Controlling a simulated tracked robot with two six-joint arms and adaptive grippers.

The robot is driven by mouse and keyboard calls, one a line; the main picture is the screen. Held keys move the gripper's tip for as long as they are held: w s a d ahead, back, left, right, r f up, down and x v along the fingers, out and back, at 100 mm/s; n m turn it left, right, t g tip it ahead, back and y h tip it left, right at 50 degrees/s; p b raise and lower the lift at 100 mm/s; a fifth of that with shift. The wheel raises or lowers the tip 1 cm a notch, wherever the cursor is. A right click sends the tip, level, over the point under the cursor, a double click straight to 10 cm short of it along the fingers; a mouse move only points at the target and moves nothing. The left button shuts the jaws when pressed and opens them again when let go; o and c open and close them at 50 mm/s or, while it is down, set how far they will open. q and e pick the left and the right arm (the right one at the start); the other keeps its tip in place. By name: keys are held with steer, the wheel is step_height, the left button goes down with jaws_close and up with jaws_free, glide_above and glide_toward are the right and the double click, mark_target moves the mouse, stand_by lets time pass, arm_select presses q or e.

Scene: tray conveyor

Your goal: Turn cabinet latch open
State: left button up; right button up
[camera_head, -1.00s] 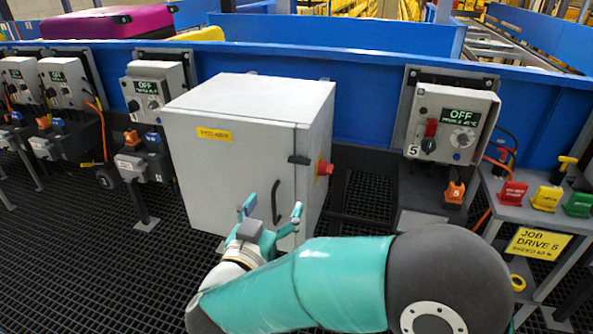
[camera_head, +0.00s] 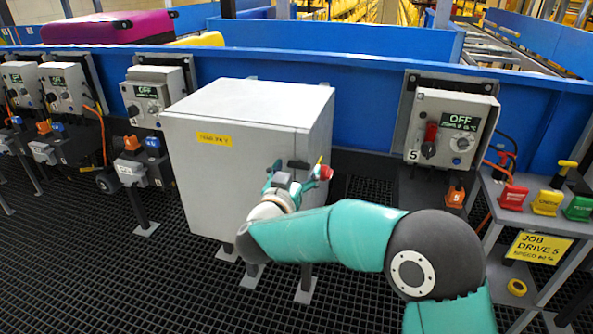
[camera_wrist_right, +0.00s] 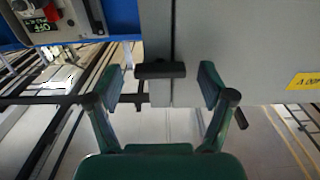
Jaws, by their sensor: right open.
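The grey cabinet (camera_head: 205,170) stands closed in the middle of the head view, with a yellow label on its front. Its black latch (camera_head: 298,164) is at the right edge of the door. My right gripper (camera_head: 297,172) is at the latch, partly covering it. In the right wrist view the black latch bar (camera_wrist_right: 160,71) lies crosswise between the two open fingertips (camera_wrist_right: 160,84), with gaps on both sides. The gripper is open and holds nothing. The door handle is hidden behind my right arm. My left gripper is not in view.
A red knob (camera_head: 325,173) is on the cabinet's side, close to the right gripper. A control box marked 5 (camera_head: 450,128) hangs to the right. A stand with red, yellow and green blocks (camera_head: 546,202) is at far right. Dark grating is open floor in front.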

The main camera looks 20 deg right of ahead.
steer(key=c, duration=1.2)
steer(key=shift+o, duration=0.2)
